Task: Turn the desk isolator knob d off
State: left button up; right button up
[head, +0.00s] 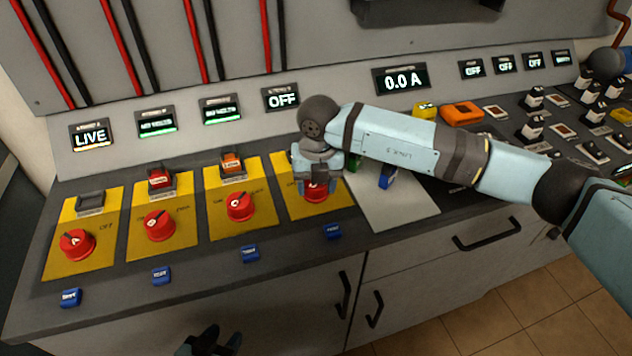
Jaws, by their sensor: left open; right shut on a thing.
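Four red isolator knobs sit on yellow plates along the desk. Knob d, the rightmost red knob (316,194), is partly hidden under my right gripper (315,184), which comes down from above and is shut on it. The display above it (283,98) reads OFF. The exact angle of this knob is covered by the gripper. My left gripper (211,343) is open and empty at the bottom edge, in front of the desk and away from the knobs.
The other red knobs (77,244), (159,224) and (240,206) stand to the left. Blue test buttons (250,254) line the front edge. A display (401,79) reads 0.0 A. Black switches (533,127) and an orange device (462,113) are at right. Drawer handles (488,234) project below.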

dwell(0.5)
jog(key=o, duration=0.9)
pick_arm(q)
jog(key=shift+p, duration=0.4)
pick_arm(e)
jog(key=r, duration=1.4)
jog(key=shift+d, duration=0.2)
pick_arm(q)
jog(key=shift+s+r, duration=0.1)
jog(key=shift+r, duration=0.1)
pick_arm(e)
jog(key=shift+f, duration=0.15)
